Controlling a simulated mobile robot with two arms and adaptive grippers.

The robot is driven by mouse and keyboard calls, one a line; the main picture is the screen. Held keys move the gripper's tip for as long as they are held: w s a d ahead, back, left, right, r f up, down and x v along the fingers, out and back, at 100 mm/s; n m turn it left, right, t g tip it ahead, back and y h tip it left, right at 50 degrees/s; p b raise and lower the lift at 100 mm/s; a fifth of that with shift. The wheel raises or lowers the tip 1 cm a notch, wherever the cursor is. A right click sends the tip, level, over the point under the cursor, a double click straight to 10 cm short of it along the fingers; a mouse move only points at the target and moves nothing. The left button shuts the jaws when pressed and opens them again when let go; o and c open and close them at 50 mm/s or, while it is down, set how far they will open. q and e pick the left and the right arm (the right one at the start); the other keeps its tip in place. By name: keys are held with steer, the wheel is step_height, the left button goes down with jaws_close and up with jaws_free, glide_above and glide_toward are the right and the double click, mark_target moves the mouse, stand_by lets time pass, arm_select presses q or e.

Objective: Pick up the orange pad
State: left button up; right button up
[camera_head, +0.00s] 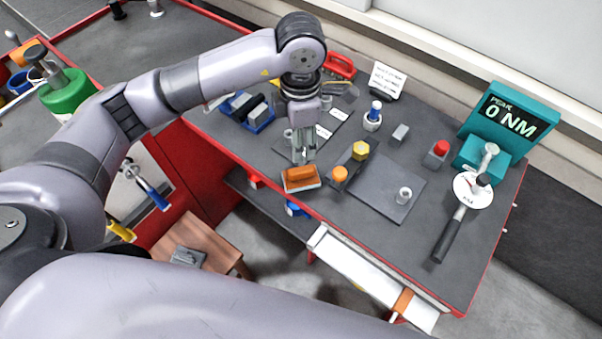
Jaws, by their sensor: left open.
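The orange pad (300,176) is a small block with a pale underside. It lies on the dark bench top near the front edge. My left gripper (304,158) points down just above and behind the pad, and its fingers are open. Nothing shows between the fingers. The fingertips overlap the pad's back edge in the picture, and I cannot tell whether they touch it. My right gripper is not in view.
An orange-topped piece (340,174) stands just right of the pad, near a yellow hex piece (360,150). A grey plate (392,188), a torque wrench (452,232) and a teal torque meter (505,115) are further right. Blue-and-grey blocks (248,112) lie left.

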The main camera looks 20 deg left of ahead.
mark_target(301, 169)
arm_select(q)
step_height(301, 169, down, 8)
steer(key=shift+r+p, duration=0.15)
steer(key=shift+p, duration=0.35)
steer(key=f+p, duration=0.1)
steer(key=f, duration=0.4)
steer(key=shift+w, duration=0.2)
jaws_close()
